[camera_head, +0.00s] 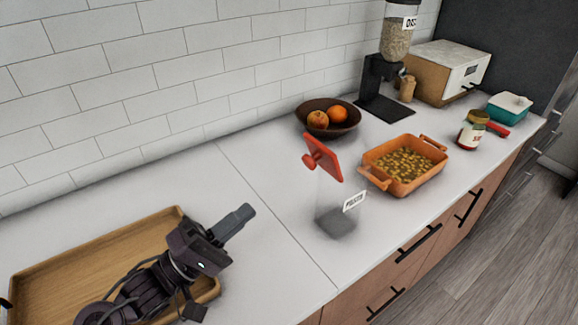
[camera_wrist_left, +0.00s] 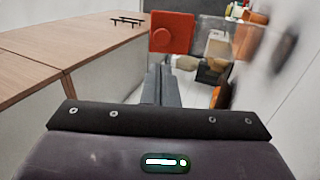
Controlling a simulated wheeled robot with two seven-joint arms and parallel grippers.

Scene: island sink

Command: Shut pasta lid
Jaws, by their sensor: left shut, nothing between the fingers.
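The pasta jar (camera_head: 338,215) is a clear container with a dark base and a white label, standing on the counter in the head view. Its red lid (camera_head: 324,158) is tilted up steeply at the top of the jar, with a round knob facing left. The lid (camera_wrist_left: 172,33) also shows in the left wrist view, beyond the fingers. My left gripper (camera_head: 243,215) is shut and empty, left of the jar and apart from it, above the counter by the wooden tray. My right gripper is not in view.
A wooden tray (camera_head: 98,250) lies under my left arm. An orange baking dish (camera_head: 403,178) is right of the jar, and a fruit bowl (camera_head: 328,128) is behind it. Farther right stand a cereal dispenser (camera_head: 393,60) and a labelled jar (camera_head: 471,132). Counter between tray and jar is clear.

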